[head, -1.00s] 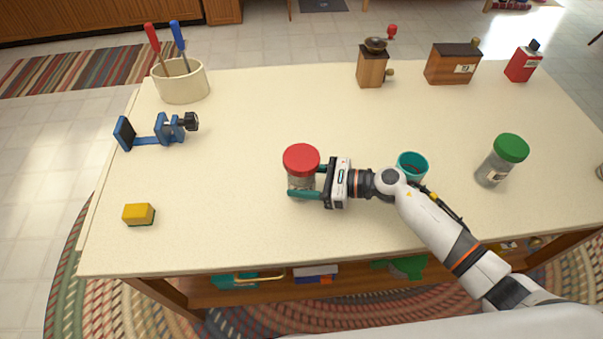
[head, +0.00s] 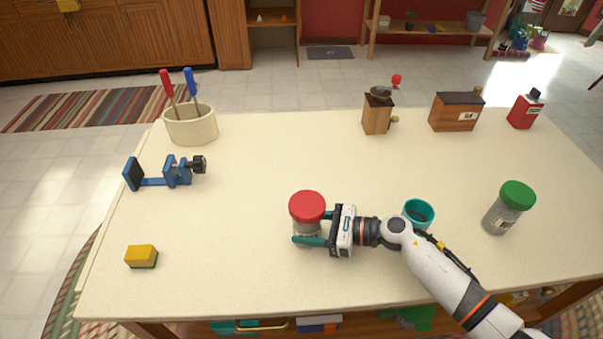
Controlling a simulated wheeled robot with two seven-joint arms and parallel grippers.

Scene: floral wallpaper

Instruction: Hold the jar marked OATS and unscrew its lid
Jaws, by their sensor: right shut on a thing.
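A clear jar (head: 306,230) with a red lid (head: 307,206) stands upright on the table, left of my right gripper. My right gripper (head: 309,239) is shut on this jar's body, below the lid, with its teal fingers around it from the right. The lid sits on the jar. No marking can be read on it from here. A second jar (head: 500,219) with a green lid (head: 517,195) stands at the right; its label is too small to read. My left gripper is not in view.
A teal cup (head: 418,213) stands close behind my right arm. A blue clamp (head: 165,173), a yellow sponge (head: 141,256) and a cream crock (head: 190,126) with screwdrivers are at the left. A grinder (head: 377,112), wooden box (head: 456,111) and red tin (head: 525,111) line the back. The table's middle (head: 255,170) is clear.

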